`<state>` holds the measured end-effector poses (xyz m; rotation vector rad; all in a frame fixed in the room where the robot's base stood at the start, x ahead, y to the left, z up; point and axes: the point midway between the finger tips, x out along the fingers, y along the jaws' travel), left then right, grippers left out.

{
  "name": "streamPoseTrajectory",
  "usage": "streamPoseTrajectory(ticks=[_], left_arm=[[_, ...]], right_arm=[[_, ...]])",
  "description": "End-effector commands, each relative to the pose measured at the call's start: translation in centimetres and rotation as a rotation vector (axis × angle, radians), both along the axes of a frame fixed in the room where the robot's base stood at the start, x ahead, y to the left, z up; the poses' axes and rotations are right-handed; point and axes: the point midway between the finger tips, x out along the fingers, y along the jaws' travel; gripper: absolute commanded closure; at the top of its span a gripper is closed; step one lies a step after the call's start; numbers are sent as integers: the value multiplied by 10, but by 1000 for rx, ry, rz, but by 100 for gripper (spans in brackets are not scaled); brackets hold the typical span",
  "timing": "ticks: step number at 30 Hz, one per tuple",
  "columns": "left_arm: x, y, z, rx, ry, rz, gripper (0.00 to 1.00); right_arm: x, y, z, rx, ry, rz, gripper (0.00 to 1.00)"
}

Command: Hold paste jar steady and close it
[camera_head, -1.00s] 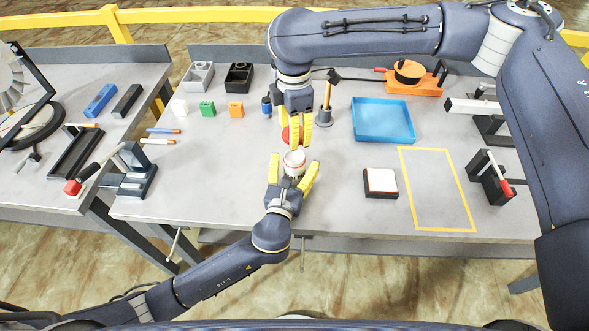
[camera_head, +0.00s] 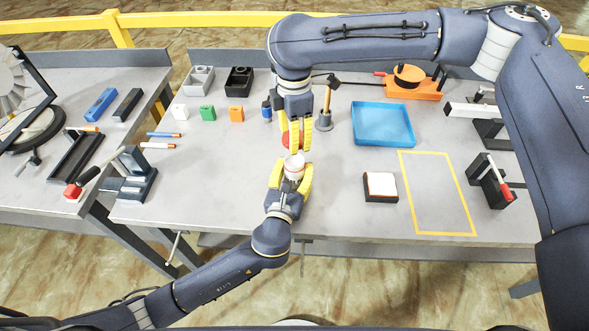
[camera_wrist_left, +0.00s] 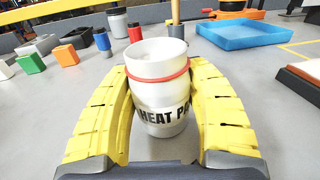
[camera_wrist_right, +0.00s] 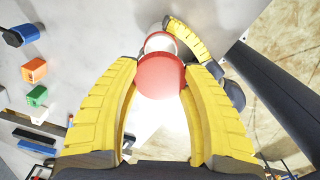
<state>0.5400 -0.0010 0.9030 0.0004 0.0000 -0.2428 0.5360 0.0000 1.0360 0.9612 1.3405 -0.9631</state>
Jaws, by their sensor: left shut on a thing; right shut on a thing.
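The paste jar (camera_head: 294,166) is white and upright on the table, with a red band and a "HEAT PA" label showing in the left wrist view (camera_wrist_left: 160,90). Its top looks open. My left gripper (camera_head: 291,178) is shut around the jar's sides, a yellow finger on each side. The red round lid (camera_wrist_right: 161,76) is between the fingertips of my right gripper (camera_wrist_right: 160,80), which is shut on it. In the head view the right gripper (camera_head: 297,146) is just behind the jar, and its fingers partly hide the lid (camera_head: 285,140). The lid is apart from the jar's mouth.
A blue tray (camera_head: 383,122), a small black block with a white top (camera_head: 381,186) and a yellow outlined area (camera_head: 437,192) lie to the right. An upright wooden-handled tool (camera_head: 325,108) stands close to the right gripper.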

Motion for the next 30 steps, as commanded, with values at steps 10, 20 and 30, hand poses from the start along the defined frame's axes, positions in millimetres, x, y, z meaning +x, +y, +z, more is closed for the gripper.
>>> streamPoseTrajectory(ticks=[10,20,30], left_arm=[[0,0,0,0,0,0,98],[0,0,0,0,0,0,98],[0,0,0,0,0,0,98]], right_arm=[[-1,0,-40,0,1,-1,62],[-1,0,-49,0,-1,0,62],[-1,0,-49,0,-1,0,62]])
